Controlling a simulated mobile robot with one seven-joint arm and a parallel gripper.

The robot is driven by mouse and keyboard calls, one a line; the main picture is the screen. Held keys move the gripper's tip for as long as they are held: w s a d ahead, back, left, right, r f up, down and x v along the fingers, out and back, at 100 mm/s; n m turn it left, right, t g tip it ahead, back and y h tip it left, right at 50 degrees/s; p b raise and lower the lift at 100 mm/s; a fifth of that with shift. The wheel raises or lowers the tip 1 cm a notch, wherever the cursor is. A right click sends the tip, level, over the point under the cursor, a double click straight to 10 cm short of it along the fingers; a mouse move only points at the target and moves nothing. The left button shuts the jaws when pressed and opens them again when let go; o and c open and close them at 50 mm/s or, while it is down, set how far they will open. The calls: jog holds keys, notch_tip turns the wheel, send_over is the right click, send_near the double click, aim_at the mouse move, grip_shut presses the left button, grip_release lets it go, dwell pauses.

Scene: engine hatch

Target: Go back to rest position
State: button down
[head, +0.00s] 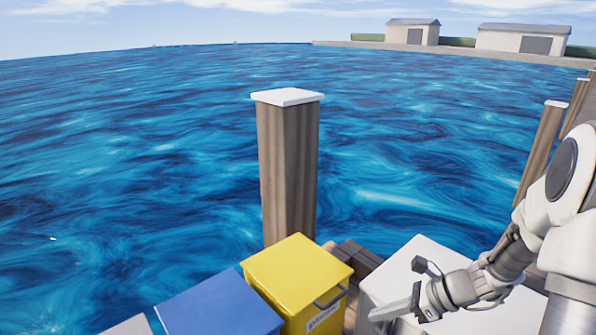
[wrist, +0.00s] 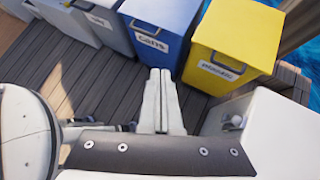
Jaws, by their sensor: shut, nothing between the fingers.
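My gripper (head: 392,312) is at the lower right of the head view, at the end of my arm, which comes in from the right edge. In the wrist view my gripper (wrist: 160,78) points away from the camera, with its two fingers together and nothing between them. Below it lies the dark plank deck (wrist: 60,65). The gripper touches nothing that I can see.
A yellow bin (head: 297,272) and a blue bin (head: 220,305) stand side by side; grey bins (wrist: 97,20) continue the row. A white box (head: 405,262) lies behind my gripper. A wooden post (head: 288,170) rises beyond the bins, with open water (head: 130,150) around it.

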jog(key=s+r+n+t+h, duration=0.1)
jog(key=s+r+n+h, duration=0.25)
jog(key=r+n, duration=0.5)
jog(key=s+r+n+t+h, duration=0.1)
jog(key=s+r+n+h, duration=0.3)
jog(key=r, duration=0.7)
jog(key=s+a+n+h, duration=0.2)
jog(key=s+n, duration=0.9)
notch_tip(320, 180, up, 17)
jog(key=p, duration=1.6)
jog(key=shift+w+a+p, duration=0.2)
jog(key=shift+w+p, duration=0.05)
jog(key=shift+p, duration=0.15)
